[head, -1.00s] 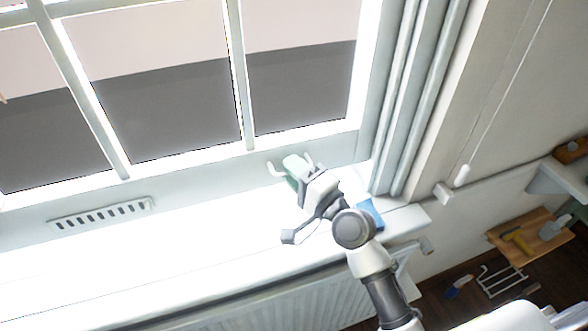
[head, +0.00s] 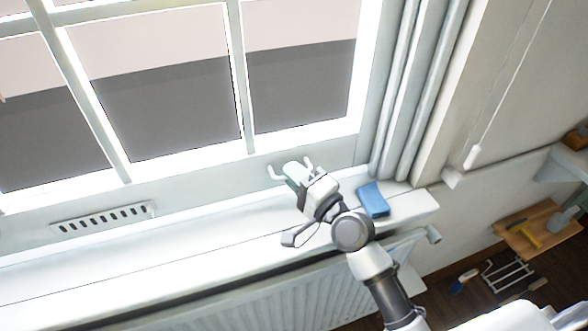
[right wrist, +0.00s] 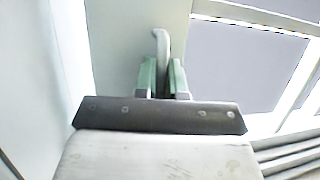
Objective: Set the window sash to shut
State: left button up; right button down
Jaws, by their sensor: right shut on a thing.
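The white window sash (head: 205,168) has several panes split by glazing bars. Its bottom rail lies just above the white sill (head: 130,268); I cannot tell whether there is a gap under it. A pale lift handle (head: 276,173) stands out from the rail near its right end. My right gripper (head: 294,170) is at this handle. In the right wrist view, the handle (right wrist: 162,45) rises between the green finger pads of the gripper (right wrist: 162,80), which is shut on it. The gripper hides part of the handle. My left gripper is not in view.
A blue sponge (head: 372,199) lies on the sill right of my gripper. A slotted vent (head: 103,218) is at the left below the panes. A radiator (head: 260,291) is under the sill. A cord with a white pull (head: 472,157) hangs at right. A wooden board (head: 535,230) holds tools.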

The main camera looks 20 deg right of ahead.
notch_tip(320, 180, down, 4)
jog(key=shift+r+b, duration=0.2)
jog(key=shift+b, duration=0.45)
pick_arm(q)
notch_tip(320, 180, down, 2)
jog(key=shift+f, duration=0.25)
pick_arm(e)
jog(key=c, duration=1.3)
grip_release()
jog(key=shift+o, duration=0.4)
jog(key=shift+r, duration=0.15)
jog(key=shift+r, duration=0.1)
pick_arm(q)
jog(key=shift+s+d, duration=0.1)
